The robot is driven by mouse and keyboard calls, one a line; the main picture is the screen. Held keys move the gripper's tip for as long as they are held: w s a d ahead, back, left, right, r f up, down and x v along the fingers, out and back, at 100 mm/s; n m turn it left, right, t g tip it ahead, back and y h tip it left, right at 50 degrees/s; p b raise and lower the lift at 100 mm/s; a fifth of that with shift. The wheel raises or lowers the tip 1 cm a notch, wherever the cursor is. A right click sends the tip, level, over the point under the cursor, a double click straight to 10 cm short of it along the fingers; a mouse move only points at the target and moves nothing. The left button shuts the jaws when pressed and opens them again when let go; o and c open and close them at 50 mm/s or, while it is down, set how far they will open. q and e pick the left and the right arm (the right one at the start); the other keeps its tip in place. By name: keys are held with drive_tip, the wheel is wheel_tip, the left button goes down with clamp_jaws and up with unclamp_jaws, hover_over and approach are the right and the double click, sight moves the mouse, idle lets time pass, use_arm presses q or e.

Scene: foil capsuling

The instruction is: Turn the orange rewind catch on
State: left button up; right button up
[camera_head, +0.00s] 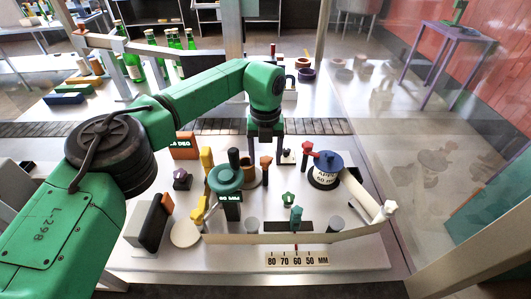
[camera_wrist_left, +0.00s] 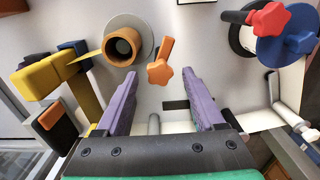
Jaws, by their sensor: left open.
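In the head view the orange catch (camera_head: 266,162) shows below my left gripper (camera_head: 266,148), beside a brown spool (camera_head: 247,174). My left gripper (camera_wrist_left: 159,80) is open, its two purple fingers spread to either side of the knob in the picture. Nothing is between the fingers, and I cannot tell the exact gap to the catch. My right gripper is not in view.
The brown spool (camera_wrist_left: 123,46) on a grey disc stands left of the catch. A scale (camera_head: 297,259) marks the front of the board.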

use_arm(q)
drive_tip(key=shift+w, duration=0.1)
clamp_jaws()
drive_tip(key=shift+f+n, duration=0.1)
drive_tip(key=shift+n, duration=0.3)
drive_tip(key=n+b, duration=0.2)
drive_tip(key=shift+n, duration=0.3)
drive_tip(key=n+b, duration=0.2)
drive_tip(key=n, duration=0.2)
drive_tip(key=shift+n, duration=0.3)
drive_tip(key=n+b, duration=0.2)
drive_tip(key=n, duration=0.3)
drive_tip(key=shift+w+n+b, duration=0.1)
drive_tip(key=shift+n+b, duration=0.8)
drive_tip(key=shift+n, duration=1.6)
